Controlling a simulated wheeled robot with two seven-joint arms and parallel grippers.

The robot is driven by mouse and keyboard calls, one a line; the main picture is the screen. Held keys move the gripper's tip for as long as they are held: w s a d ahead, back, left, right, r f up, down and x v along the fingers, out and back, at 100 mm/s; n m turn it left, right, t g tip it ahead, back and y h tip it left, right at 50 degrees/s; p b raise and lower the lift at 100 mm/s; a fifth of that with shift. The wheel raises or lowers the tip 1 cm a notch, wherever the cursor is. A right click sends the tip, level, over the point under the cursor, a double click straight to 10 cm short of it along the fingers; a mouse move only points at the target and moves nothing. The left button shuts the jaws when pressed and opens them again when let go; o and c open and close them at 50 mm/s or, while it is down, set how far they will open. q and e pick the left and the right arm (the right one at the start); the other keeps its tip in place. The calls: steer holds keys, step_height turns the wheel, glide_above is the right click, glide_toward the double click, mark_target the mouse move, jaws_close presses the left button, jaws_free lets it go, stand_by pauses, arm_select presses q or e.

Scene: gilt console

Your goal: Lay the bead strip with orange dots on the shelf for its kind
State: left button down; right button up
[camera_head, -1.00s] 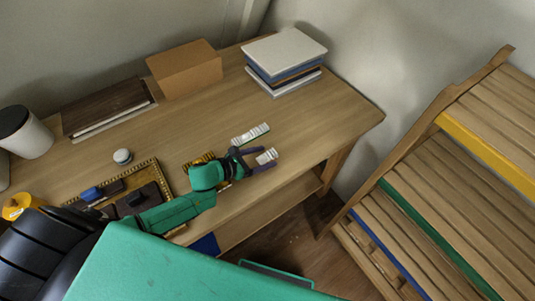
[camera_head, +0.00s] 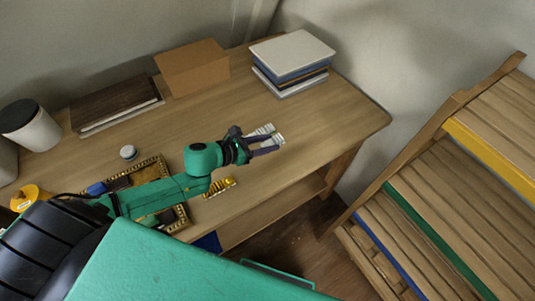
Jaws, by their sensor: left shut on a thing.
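My left gripper (camera_head: 273,142) reaches over the desk from the left, its dark purple fingers shut on a small whitish bead strip (camera_head: 278,139). Another pale strip (camera_head: 261,130) lies on the desk just beyond the upper finger, partly hidden by it. Dot colours on both are too small to make out. A yellow bead strip (camera_head: 220,187) lies on the desk below the wrist. A wooden shelf rack (camera_head: 440,175) stands at right, with yellow (camera_head: 490,158), green (camera_head: 435,236) and blue (camera_head: 388,258) edge bands on its shelves. My right gripper is not in view.
On the desk (camera_head: 330,125) are stacked books (camera_head: 292,58), a cardboard box (camera_head: 192,67), a dark book (camera_head: 115,102), a white cup (camera_head: 30,128) and a gilt-edged tray (camera_head: 180,213) partly under my arm. A floor gap separates desk and rack.

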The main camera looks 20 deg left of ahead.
arm_select(q)
step_height(320, 180, up, 12)
steer(key=n+t+y+b, duration=0.3)
steer(key=n+y, duration=0.5)
steer(key=y, duration=0.1)
glide_toward(267, 143)
step_height(267, 143, down, 5)
steer(key=a, duration=0.3)
steer(key=shift+s+r, duration=0.1)
steer(key=shift+s, duration=0.2)
